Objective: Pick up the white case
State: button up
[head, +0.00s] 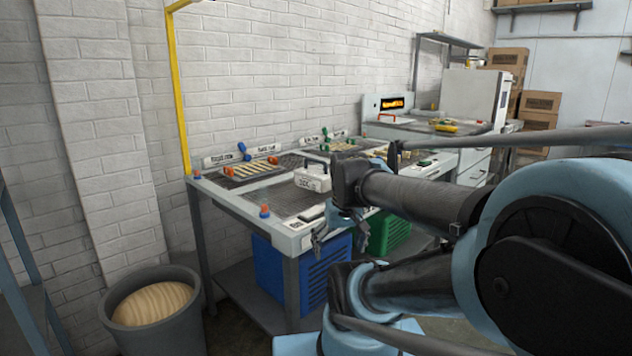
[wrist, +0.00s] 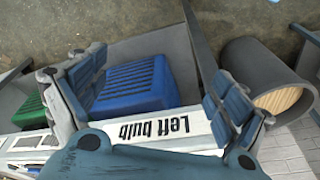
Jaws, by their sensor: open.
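The white case (head: 312,180) is a small box with dark lettering on its front and a dark handle on top. It stands upright on the dark mesh top of the workbench (head: 230,201), near the middle of the bench. My gripper (head: 322,236) hangs in front of the bench's near edge, to the front of the case and apart from it. In the wrist view my gripper (wrist: 155,98) has its two blue fingers spread wide with nothing held. A white strip lettered "Left bulb" (wrist: 170,130) shows beyond them, seemingly the bench edge. I cannot make out the case there.
A blue crate (head: 272,275) and a green crate (head: 390,232) stand under the bench. A grey bin (head: 118,336) stands at the left. Wooden pieces in a fixture (head: 255,167) lie behind the case. A yellow post (head: 177,95) rises at the bench's back left corner.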

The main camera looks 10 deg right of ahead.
jog(key=w+r+n+y, duration=0.1)
jog(key=w+r+n, duration=0.2)
jog(key=w+r, duration=1.2)
jog(key=n+t+y, duration=0.1)
jog(key=n+y, duration=0.1)
jog(key=n, duration=0.2)
send_near(316, 171)
jog(key=x, duration=0.6)
jog(key=shift+d+f, duration=0.3)
jog(key=shift+d, duration=0.05)
jog(key=x, duration=0.3)
jog(key=shift+w+a+f, duration=0.2)
jog(key=shift+w+a, duration=0.05)
jog(key=shift+a, duration=0.2)
jog(key=shift+w+a+f, duration=0.1)
jog(key=shift+w+f, duration=0.1)
jog(key=shift+f, duration=0.45)
jog(key=c, duration=1.2)
